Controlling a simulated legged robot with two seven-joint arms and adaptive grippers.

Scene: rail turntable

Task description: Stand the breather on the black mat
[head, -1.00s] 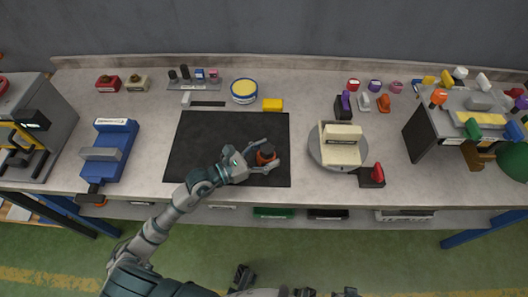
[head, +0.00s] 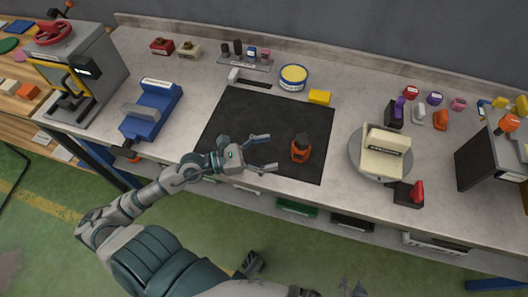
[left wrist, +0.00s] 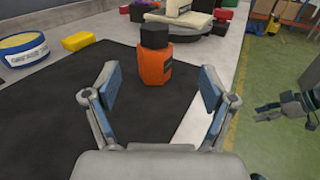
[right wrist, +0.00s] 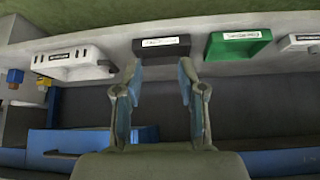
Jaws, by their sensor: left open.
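The breather (head: 301,150) is an orange body with a black cap. It stands upright on the black mat (head: 255,110), toward the mat's right front part. It also shows upright in the left wrist view (left wrist: 155,62), just beyond the fingertips. My left gripper (head: 268,153) is open and empty, to the left of the breather and apart from it. In the left wrist view its two blue-padded fingers (left wrist: 155,95) are spread wide. My right gripper (right wrist: 160,75) shows in the right wrist view with its fingers apart and nothing between them, facing bins under the bench.
A turntable (head: 366,172) with a cream block stands right of the mat. A blue vise (head: 152,112) is at the left. The rest of the mat is clear.

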